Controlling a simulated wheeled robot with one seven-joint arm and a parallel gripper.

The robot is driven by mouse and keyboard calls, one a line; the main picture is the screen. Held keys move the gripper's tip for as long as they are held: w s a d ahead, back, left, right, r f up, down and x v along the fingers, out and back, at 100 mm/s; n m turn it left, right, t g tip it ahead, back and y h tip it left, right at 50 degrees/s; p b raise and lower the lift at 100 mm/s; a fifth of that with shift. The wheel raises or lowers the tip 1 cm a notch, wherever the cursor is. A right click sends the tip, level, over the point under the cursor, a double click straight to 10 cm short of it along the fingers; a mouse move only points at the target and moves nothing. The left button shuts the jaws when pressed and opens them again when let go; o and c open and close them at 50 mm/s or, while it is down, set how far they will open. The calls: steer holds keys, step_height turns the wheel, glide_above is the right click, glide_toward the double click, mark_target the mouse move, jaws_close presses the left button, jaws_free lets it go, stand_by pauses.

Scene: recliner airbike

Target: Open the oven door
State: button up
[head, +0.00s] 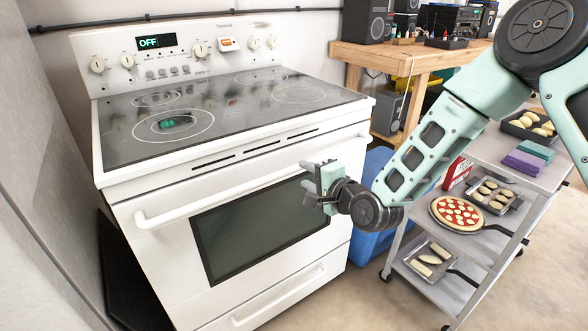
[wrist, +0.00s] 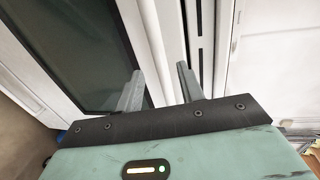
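The white oven (head: 250,200) stands at the left of the head view. Its door (head: 180,250) is shut, with a dark window (head: 262,235) that also shows in the wrist view (wrist: 75,50).
A grey cart (head: 470,240) at the right holds a pizza (head: 460,213), trays of food and folded cloths (head: 527,160). A blue bin (head: 372,240) stands close behind my gripper. A grey wall (head: 45,150) is close at left. Some floor between oven and cart is clear.

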mark_target(296, 170)
steer(key=x, duration=0.6)
steer(key=shift+w+a, duration=0.15)
steer(key=shift+w, duration=0.05)
jaws_close()
